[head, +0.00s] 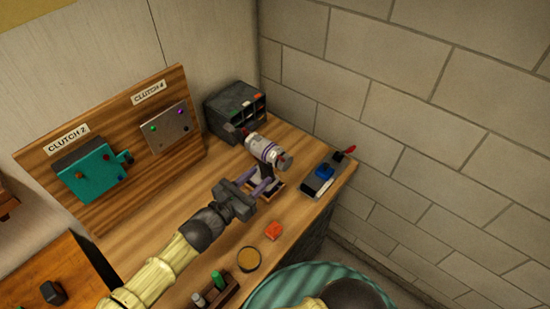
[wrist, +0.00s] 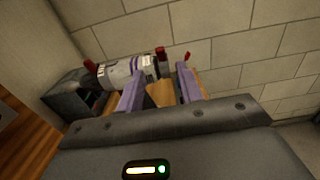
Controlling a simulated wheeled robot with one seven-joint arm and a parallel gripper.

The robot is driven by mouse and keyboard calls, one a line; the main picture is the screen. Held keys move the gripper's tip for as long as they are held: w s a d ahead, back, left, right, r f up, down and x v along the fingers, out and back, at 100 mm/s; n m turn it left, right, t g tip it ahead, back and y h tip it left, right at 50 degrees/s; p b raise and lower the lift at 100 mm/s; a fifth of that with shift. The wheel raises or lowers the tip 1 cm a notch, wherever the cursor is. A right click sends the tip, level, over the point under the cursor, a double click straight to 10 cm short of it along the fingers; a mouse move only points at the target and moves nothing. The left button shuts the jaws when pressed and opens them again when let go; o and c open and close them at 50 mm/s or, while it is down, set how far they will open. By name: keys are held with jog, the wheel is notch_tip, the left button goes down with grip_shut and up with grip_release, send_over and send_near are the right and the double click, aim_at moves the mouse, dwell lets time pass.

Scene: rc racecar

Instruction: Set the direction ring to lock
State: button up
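A grey-white cylindrical tool body (head: 264,149) with purple bands lies raised on a dark stand on the bench. It also shows in the wrist view (wrist: 118,75), lying across beyond my fingers, with a red part at its end. I cannot tell which band is the direction ring, and no lock mark is readable. My gripper (head: 271,183) is just in front of the tool, on the near side. In the wrist view my gripper (wrist: 160,72) has its two purple fingers spread apart, with nothing clearly held between them. The left finger overlaps the tool in the picture.
A dark compartment box (head: 236,108) stands behind the tool. A grey device with a blue part (head: 323,174) and a red-tipped lever is to the right. A wooden clutch panel (head: 115,150) stands left.

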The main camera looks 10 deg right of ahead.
aim_at(283, 161)
jog(key=p+x, duration=0.2)
jog(key=x, duration=0.6)
jog(key=shift+a, duration=0.1)
jog(key=shift+c, duration=0.3)
grip_shut()
